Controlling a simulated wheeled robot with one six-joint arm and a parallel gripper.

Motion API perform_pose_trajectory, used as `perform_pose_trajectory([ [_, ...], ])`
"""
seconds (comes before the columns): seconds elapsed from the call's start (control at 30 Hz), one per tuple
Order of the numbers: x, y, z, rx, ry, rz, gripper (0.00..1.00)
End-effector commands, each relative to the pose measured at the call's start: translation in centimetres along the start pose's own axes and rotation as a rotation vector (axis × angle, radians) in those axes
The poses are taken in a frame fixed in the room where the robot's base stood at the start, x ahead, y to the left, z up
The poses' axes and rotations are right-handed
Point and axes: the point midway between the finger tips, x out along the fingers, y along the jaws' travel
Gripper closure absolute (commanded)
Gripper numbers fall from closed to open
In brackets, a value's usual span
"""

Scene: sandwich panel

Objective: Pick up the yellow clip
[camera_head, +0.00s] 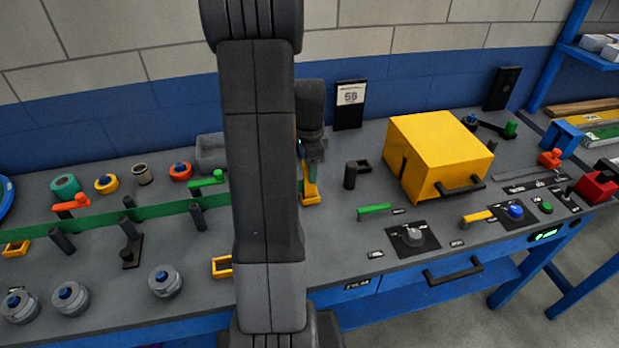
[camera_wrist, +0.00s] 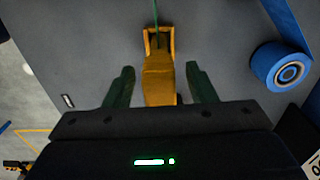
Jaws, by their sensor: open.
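The yellow clip (camera_wrist: 158,75) lies in the middle of the wrist view, with its long body pointing toward my gripper and a frame-like opening at its far end. In the head view the yellow clip (camera_head: 311,184) is on the bench just right of my arm, partly hidden by it. My gripper (camera_wrist: 159,72) is open, one dark green finger on each side of the clip, with a visible gap on both sides. In the head view my gripper (camera_head: 312,155) is just above the clip. A thin green strip runs from the clip's far end.
A large yellow box (camera_head: 440,150) stands to the right on the grey bench. A short dark post (camera_head: 350,176) is close to the clip's right. A blue round part (camera_wrist: 281,67) shows at the right of the wrist view. Green band and several posts are on the left.

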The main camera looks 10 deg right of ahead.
Motion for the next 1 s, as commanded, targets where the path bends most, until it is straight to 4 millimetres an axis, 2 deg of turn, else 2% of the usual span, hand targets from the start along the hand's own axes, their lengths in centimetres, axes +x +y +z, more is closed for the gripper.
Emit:
perform_pose_trajectory([
  [0.2, 0.1, 0.0, 0.0, 0.0, 0.0, 0.0, 0.49],
  [0.47, 0.1, 0.0, 0.0, 0.0, 0.0, 0.0, 1.0],
  [0.77, -0.4, 0.0, 0.0, 0.0, 0.001, -0.002, 1.0],
  [0.87, -1.6, -0.1, 0.0, 0.0, 0.001, -0.004, 1.0],
  [1.0, -4.4, -0.1, 0.0, 0.0, 0.001, -0.006, 1.0],
])
